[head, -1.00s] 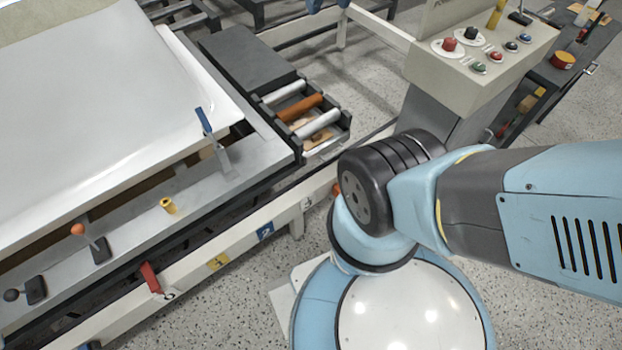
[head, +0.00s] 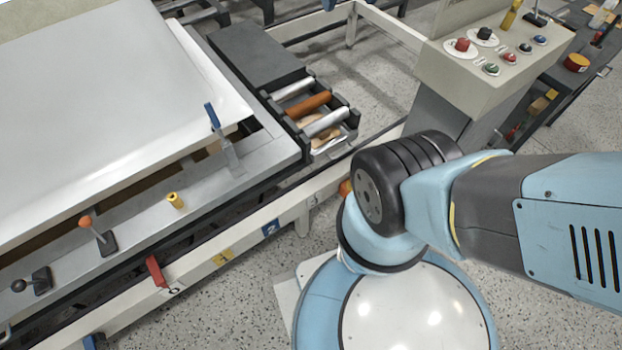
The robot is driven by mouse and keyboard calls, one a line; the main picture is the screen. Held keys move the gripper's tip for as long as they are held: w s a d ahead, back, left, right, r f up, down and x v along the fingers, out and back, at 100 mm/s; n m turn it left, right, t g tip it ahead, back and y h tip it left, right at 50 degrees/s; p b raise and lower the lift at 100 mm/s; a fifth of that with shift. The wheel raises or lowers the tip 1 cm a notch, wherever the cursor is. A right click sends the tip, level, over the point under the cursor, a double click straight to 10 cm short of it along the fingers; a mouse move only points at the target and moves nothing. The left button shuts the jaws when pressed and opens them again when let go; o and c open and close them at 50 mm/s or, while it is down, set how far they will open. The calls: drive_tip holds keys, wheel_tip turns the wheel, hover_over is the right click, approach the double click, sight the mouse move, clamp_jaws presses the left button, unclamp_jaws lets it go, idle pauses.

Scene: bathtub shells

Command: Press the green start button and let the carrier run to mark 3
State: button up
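A small green button (head: 491,69) sits at the near edge of the sloped top of a beige control console (head: 455,72). A grey bed (head: 135,226) with a white sheet (head: 85,110) on it fills the left; I cannot tell whether it is the carrier. Along the rail below it are a yellow mark plate (head: 222,257), its figure unclear, and a blue plate reading 2 (head: 268,228). A red pointer (head: 156,270) hangs at the bed's edge, left of the yellow plate. My arm crosses the right side; my gripper is out of view.
The console also bears a large red knob (head: 462,45), a black knob (head: 485,34), a small red button (head: 509,58) and a blue button (head: 540,41). A roller tray (head: 318,118) juts from the bed's far end. Speckled floor lies open between bed and console.

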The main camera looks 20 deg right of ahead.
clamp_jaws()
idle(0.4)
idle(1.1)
